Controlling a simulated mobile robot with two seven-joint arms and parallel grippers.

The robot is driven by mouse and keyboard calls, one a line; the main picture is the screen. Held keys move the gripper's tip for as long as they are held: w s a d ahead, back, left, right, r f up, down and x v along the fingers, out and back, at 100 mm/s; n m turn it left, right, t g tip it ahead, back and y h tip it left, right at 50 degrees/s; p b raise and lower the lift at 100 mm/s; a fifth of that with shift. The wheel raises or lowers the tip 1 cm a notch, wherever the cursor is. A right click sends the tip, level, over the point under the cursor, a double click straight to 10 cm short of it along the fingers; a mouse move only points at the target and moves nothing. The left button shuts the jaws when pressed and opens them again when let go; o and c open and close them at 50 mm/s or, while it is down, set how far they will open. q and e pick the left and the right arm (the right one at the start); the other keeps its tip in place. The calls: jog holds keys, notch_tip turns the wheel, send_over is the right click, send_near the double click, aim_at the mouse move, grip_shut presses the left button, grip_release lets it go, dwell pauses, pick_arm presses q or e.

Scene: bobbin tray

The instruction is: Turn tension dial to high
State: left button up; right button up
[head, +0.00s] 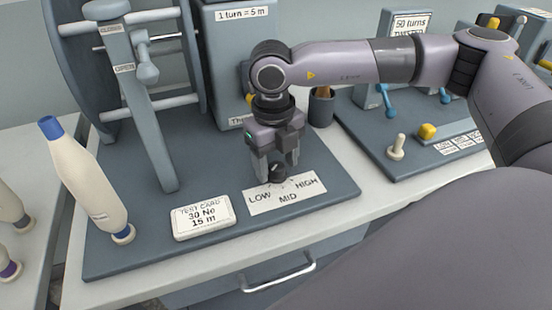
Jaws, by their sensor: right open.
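The tension dial (277,172) is a small dark knob at the top of a white label plate (288,196) marked LOW, MID and HIGH. My right gripper (275,170) points down over the dial, with one finger on each side of it. Its jaws are open. I cannot tell whether the fingers touch the knob. The dial's pointer is partly hidden, so its setting is unclear. My left gripper is not in view.
A white test card (203,217) reading 30 Ne, 15 m lies left of the dial. A cream bobbin with a blue tip (90,180) stands at the left. A grey reel frame (140,90) rises behind. A second board (420,150) is at the right.

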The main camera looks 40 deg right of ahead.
jog(key=shift+c, duration=0.2)
jog(key=c, duration=1)
